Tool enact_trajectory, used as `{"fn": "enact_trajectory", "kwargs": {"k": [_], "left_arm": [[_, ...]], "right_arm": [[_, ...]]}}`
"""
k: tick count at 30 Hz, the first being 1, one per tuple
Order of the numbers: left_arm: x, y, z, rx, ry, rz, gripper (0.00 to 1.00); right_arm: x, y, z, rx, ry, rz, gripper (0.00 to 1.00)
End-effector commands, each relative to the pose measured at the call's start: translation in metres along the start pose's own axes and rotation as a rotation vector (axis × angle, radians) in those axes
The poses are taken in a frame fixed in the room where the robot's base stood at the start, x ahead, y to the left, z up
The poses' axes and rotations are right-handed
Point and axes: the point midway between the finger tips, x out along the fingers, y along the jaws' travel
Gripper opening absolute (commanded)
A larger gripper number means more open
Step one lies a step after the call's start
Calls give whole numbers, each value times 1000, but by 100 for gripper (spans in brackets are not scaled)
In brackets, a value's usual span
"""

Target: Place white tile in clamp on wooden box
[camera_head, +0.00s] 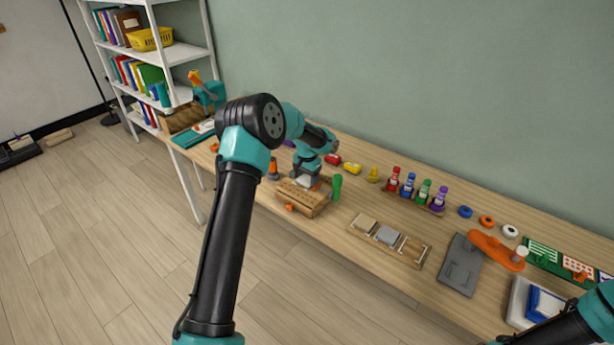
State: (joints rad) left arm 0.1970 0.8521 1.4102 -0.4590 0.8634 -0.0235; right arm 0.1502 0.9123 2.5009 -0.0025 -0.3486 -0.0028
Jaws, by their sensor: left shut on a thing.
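The wooden box (303,203) stands near the table's front edge, with an orange knob (290,208) on its front. My left gripper (307,181) is shut at the top of the box's back side. A small pale piece, which looks like the white tile (303,180), shows at its fingertips. The clamp cannot be made out clearly behind the gripper. A wooden rack (418,262) to the right holds a beige tile (365,222) and a grey tile (387,235); its right-hand slot is empty. My right gripper is out of view; only its arm shows at bottom right.
A green upright piece (337,187) stands close to the box's right side. An orange-tipped bottle (273,168) stands to its left. Several coloured bottles (410,184) stand in a holder behind the rack. A grey plate (460,266) lies further right.

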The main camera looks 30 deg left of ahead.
Motion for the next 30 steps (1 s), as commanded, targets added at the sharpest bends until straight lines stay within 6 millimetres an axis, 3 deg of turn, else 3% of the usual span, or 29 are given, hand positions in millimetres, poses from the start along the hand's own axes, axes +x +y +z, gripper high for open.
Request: {"fn": "enact_trajectory", "kwargs": {"k": [8,9,16,30], "left_arm": [[6,0,0,0,0,0,36],[6,0,0,0,-1,1,65],[8,2,1,1,-4,3,87],[10,5,2,3,-10,7,88]], "right_arm": [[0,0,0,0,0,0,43],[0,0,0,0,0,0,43],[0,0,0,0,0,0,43],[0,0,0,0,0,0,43]]}}
